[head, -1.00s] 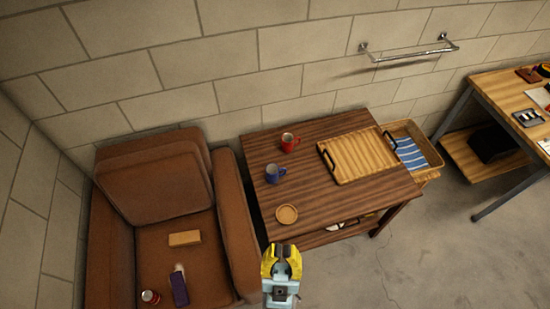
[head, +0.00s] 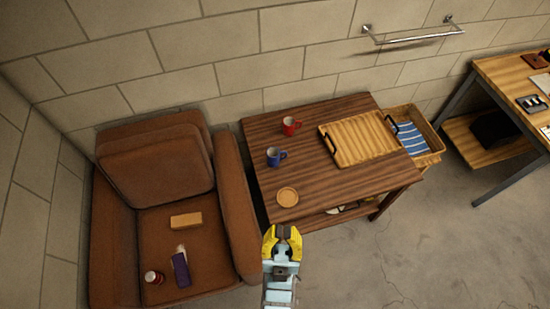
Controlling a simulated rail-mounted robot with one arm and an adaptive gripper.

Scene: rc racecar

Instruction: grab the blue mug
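The blue mug (head: 273,157) stands upright on the dark wooden table (head: 310,182), near its left edge, with its handle to the right. A red mug (head: 290,126) stands behind it, and a round tan coaster (head: 287,197) lies in front of it. My gripper (head: 282,232) is in front of the table's near edge in the picture, below the coaster. Its yellow fingers look spread a little apart with nothing between them. It is apart from the blue mug.
A wooden tray (head: 345,152) with dark handles lies on the table's right side. A wicker basket (head: 430,158) with a striped cloth stands right of it. A brown armchair (head: 235,200) adjoins the table's left side. A workbench (head: 510,85) stands far right. Floor at right is clear.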

